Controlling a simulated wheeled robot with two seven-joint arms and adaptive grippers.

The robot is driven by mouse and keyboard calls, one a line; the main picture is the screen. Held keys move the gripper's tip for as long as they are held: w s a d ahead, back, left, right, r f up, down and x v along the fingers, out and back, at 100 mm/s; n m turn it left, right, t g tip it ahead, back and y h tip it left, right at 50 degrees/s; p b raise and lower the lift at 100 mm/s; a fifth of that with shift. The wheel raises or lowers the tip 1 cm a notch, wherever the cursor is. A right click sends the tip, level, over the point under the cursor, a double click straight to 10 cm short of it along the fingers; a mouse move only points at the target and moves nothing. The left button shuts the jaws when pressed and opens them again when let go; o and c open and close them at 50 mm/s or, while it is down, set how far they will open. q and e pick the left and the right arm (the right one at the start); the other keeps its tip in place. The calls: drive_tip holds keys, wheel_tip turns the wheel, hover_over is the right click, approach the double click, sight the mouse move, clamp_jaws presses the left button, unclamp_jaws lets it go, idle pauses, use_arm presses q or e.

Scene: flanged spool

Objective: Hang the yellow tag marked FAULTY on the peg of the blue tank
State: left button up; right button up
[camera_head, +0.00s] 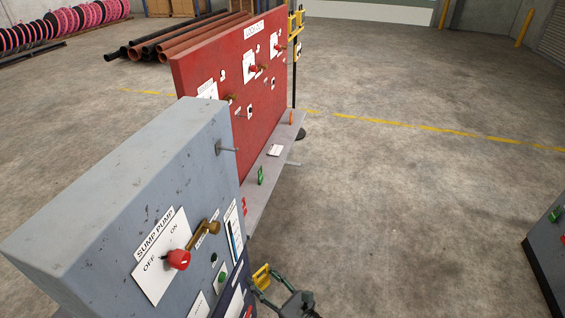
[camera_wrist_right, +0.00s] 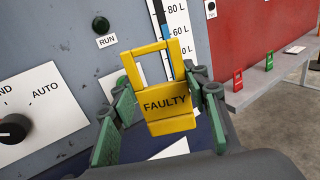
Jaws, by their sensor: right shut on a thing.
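The yellow tag marked FAULTY (camera_wrist_right: 167,105) is upright between the green-padded fingers of my right gripper (camera_wrist_right: 165,112), its open loop pointing up. In the head view the tag (camera_head: 261,276) and right gripper (camera_head: 268,287) are low, just right of the grey-blue SUMP PUMP cabinet (camera_head: 120,190). A thin metal peg (camera_head: 227,149) sticks out near the cabinet's upper right edge, well above the tag. A litre gauge (camera_wrist_right: 163,25) is behind the tag in the wrist view. I cannot tell whether this cabinet is the blue tank. My left gripper is not in view.
A red lockout board (camera_head: 240,85) stands behind the cabinet. A grey shelf (camera_head: 270,165) below it holds a green tag (camera_head: 261,176), a red tag (camera_head: 243,207) and a white card (camera_head: 274,150). Open floor (camera_head: 400,200) lies to the right, with another cabinet (camera_head: 548,255) at the edge.

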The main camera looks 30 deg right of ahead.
use_arm(q)
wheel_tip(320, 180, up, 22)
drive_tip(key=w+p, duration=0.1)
drive_tip(key=p, duration=1.8)
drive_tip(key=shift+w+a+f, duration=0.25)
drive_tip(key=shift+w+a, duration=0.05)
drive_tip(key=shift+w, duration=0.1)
use_arm(e)
drive_tip(key=w+d+r+n+g+y, duration=0.1)
drive_tip(key=w+d+r+n+y, duration=0.1)
drive_tip(key=r, duration=1)
drive_tip(key=w+d+r+n+g+y, duration=0.1)
drive_tip(key=w+d+r+y, duration=0.1)
drive_tip(key=r, duration=1)
drive_tip(key=w+d+r+n+g+y, duration=0.1)
drive_tip(key=d+r, duration=0.5)
drive_tip(key=r, duration=0.6)
drive_tip(key=w+n+y, duration=0.1)
drive_tip(key=y, duration=0.1)
drive_tip(key=shift+w+n+g+y, duration=0.15)
drive_tip(key=shift+n+g+y, duration=0.15)
drive_tip(key=shift+g+y, duration=0.1)
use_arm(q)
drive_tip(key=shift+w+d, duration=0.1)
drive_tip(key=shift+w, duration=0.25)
use_arm(e)
drive_tip(key=shift+r, duration=0.1)
